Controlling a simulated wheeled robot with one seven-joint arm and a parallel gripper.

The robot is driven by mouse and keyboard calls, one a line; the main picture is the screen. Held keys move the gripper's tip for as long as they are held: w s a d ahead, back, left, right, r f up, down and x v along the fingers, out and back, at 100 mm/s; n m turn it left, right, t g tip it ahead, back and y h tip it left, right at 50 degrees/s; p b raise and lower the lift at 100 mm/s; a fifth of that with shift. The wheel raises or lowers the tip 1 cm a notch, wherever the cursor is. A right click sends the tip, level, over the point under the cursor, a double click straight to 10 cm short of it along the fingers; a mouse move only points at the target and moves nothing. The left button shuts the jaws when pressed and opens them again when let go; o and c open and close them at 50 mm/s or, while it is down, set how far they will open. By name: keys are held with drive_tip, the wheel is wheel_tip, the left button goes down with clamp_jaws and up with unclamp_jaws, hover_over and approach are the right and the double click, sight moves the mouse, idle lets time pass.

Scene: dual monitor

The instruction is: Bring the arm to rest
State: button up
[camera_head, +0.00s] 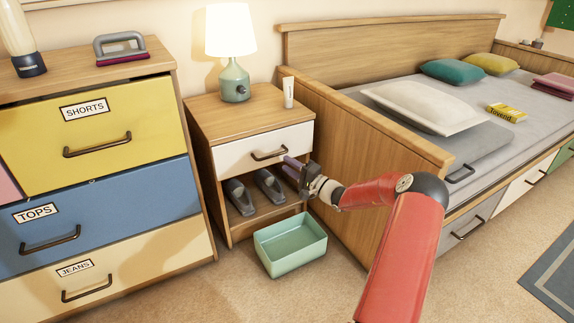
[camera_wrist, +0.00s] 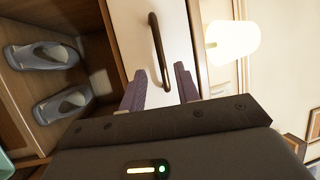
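My gripper (camera_head: 289,166) is in front of the white drawer (camera_head: 235,157) of the nightstand, at the end of my red arm. In the wrist view its two purple fingers stand apart with nothing held between them (camera_wrist: 159,70). The dark drawer handle (camera_head: 270,155) is just beyond the fingertips; it also shows in the wrist view (camera_wrist: 157,45), lined up with the gap between the fingers. I cannot tell whether a finger touches it. The drawer looks shut.
A green bin (camera_head: 290,257) stands on the floor below my gripper. Grey shoes (camera_head: 240,197) sit on the nightstand's open shelf. A lamp (camera_head: 233,80) and a white tube (camera_head: 288,92) stand on top. The bed's wooden end panel (camera_head: 345,130) is close on the right.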

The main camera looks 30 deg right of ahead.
drive_tip(key=shift+a, duration=0.1)
drive_tip(key=s+a+r+n+g+y+p, duration=0.15)
drive_tip(key=a+r+n+g+y, duration=0.35)
drive_tip(key=a, duration=0.8)
drive_tip(key=s+a+r+n+g+h+p, duration=0.1)
drive_tip(key=s+a+r+n+g+h, duration=0.2)
drive_tip(key=s+a, duration=0.35)
drive_tip(key=s+a+r+n+g+h, duration=0.1)
drive_tip(key=s+a+r+n+g, duration=0.1)
drive_tip(key=s+a+r+g, duration=0.35)
drive_tip(key=s+r+h+p, duration=0.1)
drive_tip(key=s+r+h, duration=0.2)
drive_tip(key=s, duration=0.6)
drive_tip(key=s+r+n+h+p, duration=0.1)
drive_tip(key=s+r+h, duration=0.2)
drive_tip(key=s, duration=0.6)
drive_tip(key=s+r+n+h+p, duration=0.1)
drive_tip(key=s+r+h, duration=0.1)
drive_tip(key=s, duration=0.8)
drive_tip(key=shift+d+r+t+h+p, duration=0.25)
drive_tip(key=shift+r+t+h+p, duration=0.2)
drive_tip(key=shift+h, duration=0.25)
